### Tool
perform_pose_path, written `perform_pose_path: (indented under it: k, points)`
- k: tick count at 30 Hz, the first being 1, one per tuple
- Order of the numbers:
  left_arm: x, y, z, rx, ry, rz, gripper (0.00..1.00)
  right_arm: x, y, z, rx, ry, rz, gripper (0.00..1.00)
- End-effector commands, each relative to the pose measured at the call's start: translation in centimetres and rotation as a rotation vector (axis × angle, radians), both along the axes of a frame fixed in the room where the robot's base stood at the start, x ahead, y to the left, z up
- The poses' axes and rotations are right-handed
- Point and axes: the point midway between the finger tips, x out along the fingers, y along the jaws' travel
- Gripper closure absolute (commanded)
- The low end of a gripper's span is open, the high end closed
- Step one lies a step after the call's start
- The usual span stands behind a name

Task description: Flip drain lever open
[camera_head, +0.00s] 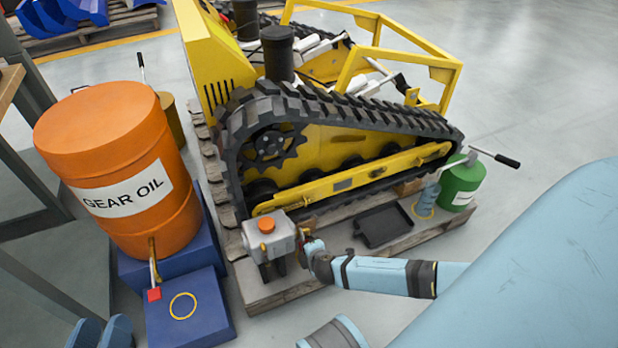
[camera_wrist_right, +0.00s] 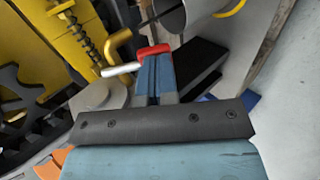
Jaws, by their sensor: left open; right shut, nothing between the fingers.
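The grey drain housing with an orange cap (camera_head: 267,240) stands on the pallet's near corner. In the right wrist view, a lever with a white end (camera_wrist_right: 122,70) and a red grip (camera_wrist_right: 153,50) lies at the fingertips, beside a bent yellow pipe (camera_wrist_right: 120,45). My right gripper (camera_head: 306,243) is just right of the housing. It is shut with nothing held; its blue fingers (camera_wrist_right: 155,78) point at the red grip, and I cannot tell if they touch it. My left gripper (camera_head: 101,334) is open and empty at the bottom left, partly cut off.
An orange gear oil drum (camera_head: 115,150) with a tap stands on a blue base at left. The yellow tracked carrier (camera_head: 330,150) fills the middle. A black tray (camera_head: 383,226) and a green can (camera_head: 462,185) are on the right.

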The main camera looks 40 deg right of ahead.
Motion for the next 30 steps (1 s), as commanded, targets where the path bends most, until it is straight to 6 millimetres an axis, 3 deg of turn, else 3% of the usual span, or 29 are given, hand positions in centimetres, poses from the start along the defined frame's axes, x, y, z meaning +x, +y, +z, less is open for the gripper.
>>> perform_pose_path:
  k: [13, 30]
  points:
    - [0.0, 0.0, 1.8, -0.003, -0.003, 0.002, 0.57, 0.0, 0.0, 1.7, -0.001, 0.001, 0.000, 1.00]
    - [0.1, 0.1, 2.3, -0.035, -0.056, 0.023, 0.57, 0.0, 0.0, 1.6, -0.001, 0.001, 0.001, 1.00]
